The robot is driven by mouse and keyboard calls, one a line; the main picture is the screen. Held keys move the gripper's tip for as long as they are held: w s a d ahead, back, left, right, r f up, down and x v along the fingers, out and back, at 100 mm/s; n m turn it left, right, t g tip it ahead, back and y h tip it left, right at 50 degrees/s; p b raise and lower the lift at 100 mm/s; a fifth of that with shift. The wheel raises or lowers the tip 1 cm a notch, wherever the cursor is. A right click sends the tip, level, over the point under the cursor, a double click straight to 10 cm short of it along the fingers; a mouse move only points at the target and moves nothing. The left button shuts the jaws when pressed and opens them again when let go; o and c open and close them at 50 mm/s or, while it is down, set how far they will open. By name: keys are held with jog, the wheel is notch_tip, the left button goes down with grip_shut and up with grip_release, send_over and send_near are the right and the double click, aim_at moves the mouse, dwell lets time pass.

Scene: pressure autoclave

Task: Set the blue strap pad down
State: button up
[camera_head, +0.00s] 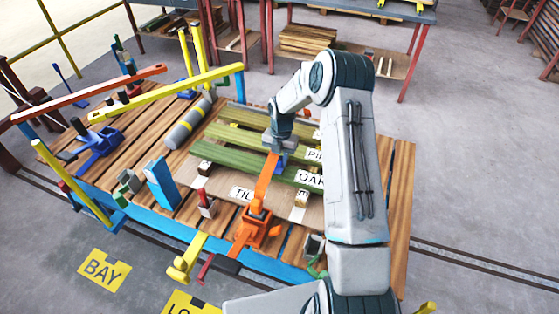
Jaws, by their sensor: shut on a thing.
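My gripper (278,152) is over the middle of the wooden deck, reaching down from my arm. It is shut on the small blue strap pad (281,168), which shows just under the fingers. The pad is at the green planks, close to the upper end of an orange strap (265,180). I cannot tell whether the pad touches the planks or hangs just above them. The fingers are small and partly hidden by the wrist. The orange strap runs down to an orange clamp-like piece (256,226) at the deck's front edge.
Green planks (232,158) lie across the deck with labels such as OAK (309,179). A grey cylinder (190,124), a blue block (161,184) and long yellow (165,91) and orange (85,95) bars are to the left. Small blocks and a red-topped piece (206,203) stand in front.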

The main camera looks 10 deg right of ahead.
jog(key=shift+f, duration=0.9)
jog(key=shift+f, duration=0.1)
jog(key=shift+f, duration=0.2)
jog(key=o, duration=1)
jog(key=shift+r, duration=0.15)
jog(key=shift+r, duration=0.1)
